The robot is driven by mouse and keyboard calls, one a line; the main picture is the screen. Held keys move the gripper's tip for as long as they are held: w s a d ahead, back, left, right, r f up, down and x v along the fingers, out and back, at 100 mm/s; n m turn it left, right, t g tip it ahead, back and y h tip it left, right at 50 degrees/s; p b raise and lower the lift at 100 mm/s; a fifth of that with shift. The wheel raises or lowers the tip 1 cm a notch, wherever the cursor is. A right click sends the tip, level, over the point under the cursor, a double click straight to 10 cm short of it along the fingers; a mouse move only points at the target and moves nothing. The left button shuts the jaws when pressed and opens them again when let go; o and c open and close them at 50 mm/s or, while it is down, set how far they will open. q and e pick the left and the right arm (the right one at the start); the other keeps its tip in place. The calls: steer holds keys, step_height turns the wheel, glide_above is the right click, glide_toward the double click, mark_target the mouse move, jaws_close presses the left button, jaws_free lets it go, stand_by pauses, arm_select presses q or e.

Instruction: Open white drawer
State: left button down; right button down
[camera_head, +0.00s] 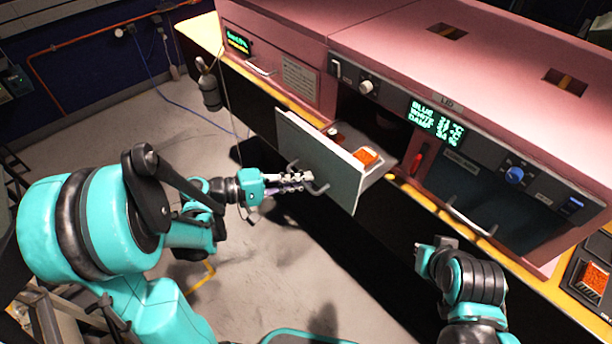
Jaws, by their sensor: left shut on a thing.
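The white drawer (325,165) stands pulled out from the pink cabinet, in the middle of the head view. Its pale front panel faces my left arm, and a dark curved handle (318,189) sits on it. Inside the drawer are an orange block (366,156) and a dark item beside it. My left gripper (300,181) is at the handle and shut on it. My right gripper (436,247) is at the lower right, apart from the drawer, below the counter edge; its finger opening is not clear.
The pink cabinet (430,50) carries a green-lettered display (436,120), knobs and another handle (470,220). A yellow counter edge runs diagonally below it. A tray with orange contents (596,278) is at the far right. A grey cylinder (209,88) hangs at upper left. Grey floor lies open at left.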

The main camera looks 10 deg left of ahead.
arm_select(q)
steer(key=c, duration=1.6)
jaws_free()
steer(key=v, duration=1.2)
